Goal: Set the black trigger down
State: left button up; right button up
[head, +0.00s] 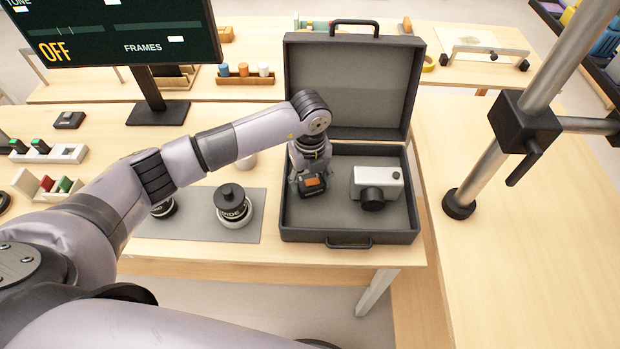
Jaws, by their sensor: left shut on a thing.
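The black trigger (313,188), a small black block with an orange patch, is between the fingers of my left gripper (309,177). The gripper is shut on it and points down inside the left half of the open dark grey case (345,237). I cannot tell whether the trigger touches the case floor. A white camera (379,178) with a black lens lies in the case, right of the trigger. My left arm hides part of the case's left edge. My right gripper is not in view.
The case lid (352,85) stands open behind. A grey mat (255,225) with round dark pieces (233,203) lies left of the case. A monitor (110,35) stands at back left. A metal pole (480,180) rises at right. The right tabletop (540,260) is mostly clear.

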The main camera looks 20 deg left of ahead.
aim_at(310, 180)
pick_arm(q)
jog(key=shift+f, duration=0.25)
jog(key=o, duration=1.3)
jog(key=shift+r, duration=0.1)
jog(key=shift+r, duration=0.5)
notch_tip(310, 180, up, 11)
jog(key=shift+r+b, duration=0.2)
jog(key=shift+b, duration=0.8)
jog(key=shift+s+f, duration=0.1)
